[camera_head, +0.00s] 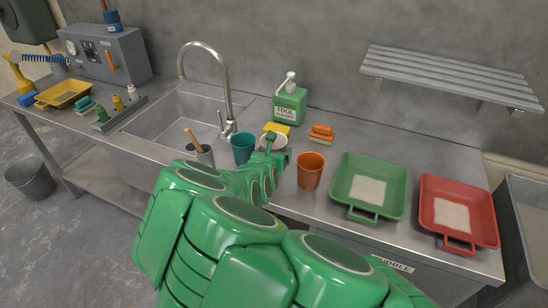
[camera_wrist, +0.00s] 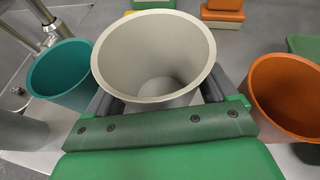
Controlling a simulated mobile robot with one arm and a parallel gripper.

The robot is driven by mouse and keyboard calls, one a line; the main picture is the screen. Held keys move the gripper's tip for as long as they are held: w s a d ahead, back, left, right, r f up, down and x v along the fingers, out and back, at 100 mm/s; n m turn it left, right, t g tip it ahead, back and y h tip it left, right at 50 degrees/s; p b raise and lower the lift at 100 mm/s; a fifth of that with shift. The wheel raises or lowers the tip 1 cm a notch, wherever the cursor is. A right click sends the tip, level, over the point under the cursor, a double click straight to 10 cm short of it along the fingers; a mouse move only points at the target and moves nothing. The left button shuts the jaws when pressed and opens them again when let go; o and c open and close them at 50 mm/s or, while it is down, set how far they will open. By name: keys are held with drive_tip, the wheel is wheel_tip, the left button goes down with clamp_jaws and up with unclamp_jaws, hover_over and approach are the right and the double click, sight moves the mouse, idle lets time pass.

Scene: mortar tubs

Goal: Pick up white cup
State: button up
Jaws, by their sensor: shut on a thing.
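The white cup (camera_wrist: 155,52) is upright between the two dark fingers of my gripper (camera_wrist: 160,95) in the wrist view, with its open, empty mouth facing the camera. My gripper is shut on the cup's sides. In the head view only the upper part of the white cup (camera_head: 284,139) shows behind my green gripper (camera_head: 274,148). Its base is hidden, so I cannot tell whether it touches the counter.
A teal cup (camera_head: 242,148) stands close on the left and an orange cup (camera_head: 310,171) close on the right. Behind are a green soap bottle (camera_head: 290,104), a yellow sponge (camera_head: 277,128) and an orange brush (camera_head: 321,133). Green (camera_head: 346,189) and red (camera_head: 433,212) trays lie right; the sink is left.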

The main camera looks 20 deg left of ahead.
wheel_tip(320, 180, up, 6)
drive_tip(key=shift+r, duration=0.2)
idle(0.5)
